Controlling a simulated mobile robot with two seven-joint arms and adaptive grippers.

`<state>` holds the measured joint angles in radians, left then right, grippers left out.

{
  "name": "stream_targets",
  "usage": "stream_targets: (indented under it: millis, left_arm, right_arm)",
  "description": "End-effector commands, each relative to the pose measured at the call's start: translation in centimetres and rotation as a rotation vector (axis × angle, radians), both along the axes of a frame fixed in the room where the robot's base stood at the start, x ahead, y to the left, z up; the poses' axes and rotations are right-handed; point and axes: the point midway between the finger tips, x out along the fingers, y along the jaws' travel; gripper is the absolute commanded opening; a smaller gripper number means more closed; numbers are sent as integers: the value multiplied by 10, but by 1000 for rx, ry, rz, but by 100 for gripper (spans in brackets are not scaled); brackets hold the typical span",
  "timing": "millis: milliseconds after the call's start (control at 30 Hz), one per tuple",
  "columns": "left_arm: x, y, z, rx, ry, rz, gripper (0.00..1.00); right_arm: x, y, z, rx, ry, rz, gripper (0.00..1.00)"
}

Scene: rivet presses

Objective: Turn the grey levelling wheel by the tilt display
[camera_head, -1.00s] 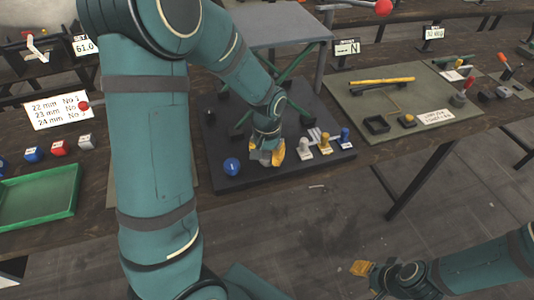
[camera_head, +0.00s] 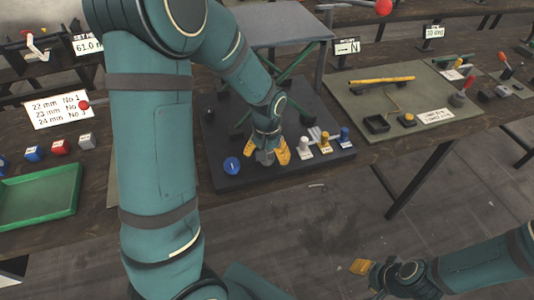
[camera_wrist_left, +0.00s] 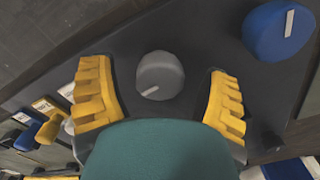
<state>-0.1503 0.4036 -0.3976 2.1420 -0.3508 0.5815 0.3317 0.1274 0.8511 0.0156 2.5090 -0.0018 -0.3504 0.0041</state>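The grey wheel (camera_wrist_left: 160,75) has a pale pointer line and sits on a dark base plate (camera_wrist_left: 205,30). In the left wrist view it lies between the two yellow fingers of my left gripper (camera_wrist_left: 160,95), with a clear gap on each side. In the head view my left gripper (camera_head: 270,156) points down at the plate's front, with the grey wheel (camera_head: 265,158) partly hidden between its fingers. My right gripper (camera_head: 362,267) is low at the right, away from the bench; its opening is unclear. A display reading "10 deg" (camera_head: 433,32) stands at the back right.
A blue wheel (camera_head: 232,166) is just left of my left gripper. White, yellow and blue knobs (camera_head: 325,142) stand close on its right. A green tray (camera_head: 40,197) is at the far left, and an olive mat (camera_head: 440,95) lies to the right.

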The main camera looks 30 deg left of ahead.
Motion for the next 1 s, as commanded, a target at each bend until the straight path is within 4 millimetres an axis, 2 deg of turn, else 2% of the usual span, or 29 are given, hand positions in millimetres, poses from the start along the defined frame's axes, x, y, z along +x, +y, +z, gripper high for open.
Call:
stream_targets:
  millis: [367, 467, 800, 1000]
  left_arm:
    - [2, 0, 7, 0, -6, 0, 77]
    - [2, 0, 19, 0, -8, -1, 77]
    - [2, 0, 87, -1, -9, 0, 77]
    - [1, 0, 112, 0, -5, 0, 77]
  right_arm:
    - [0, 0, 0, 0, 0, 0, 47]
    - [0, 0, 0, 0, 0, 0, 47]
    - [0, 0, 0, 0, 0, 0, 47]
    - [0, 0, 0, 0, 0, 0, 47]
